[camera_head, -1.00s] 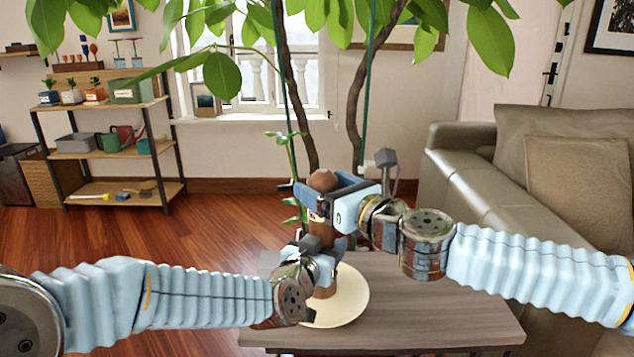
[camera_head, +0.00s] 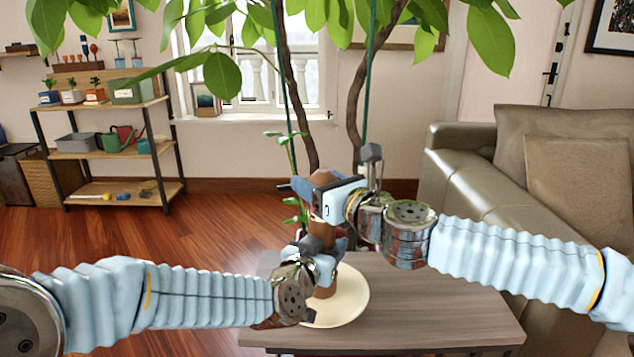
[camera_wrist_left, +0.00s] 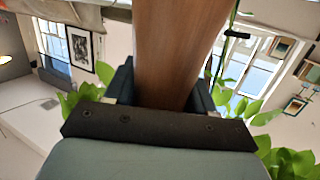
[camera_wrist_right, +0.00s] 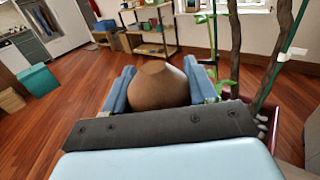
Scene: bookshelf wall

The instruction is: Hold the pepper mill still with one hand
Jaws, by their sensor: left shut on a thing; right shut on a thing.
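The brown wooden pepper mill (camera_head: 325,291) stands upright over a cream plate (camera_head: 348,305) on the grey wooden table. My left gripper (camera_head: 318,262) is shut on its lower body; the left wrist view shows the brown shaft (camera_wrist_left: 178,50) between the fingers. My right gripper (camera_head: 318,190) is shut on the round top of the mill, above the left one. In the right wrist view the rounded knob (camera_wrist_right: 158,84) sits between the blue fingers.
The table (camera_head: 430,300) has free room right of the plate. A leafy potted plant (camera_head: 285,80) rises just behind the grippers. A grey sofa (camera_head: 465,180) stands at the right and a shelf (camera_head: 100,150) at the back left.

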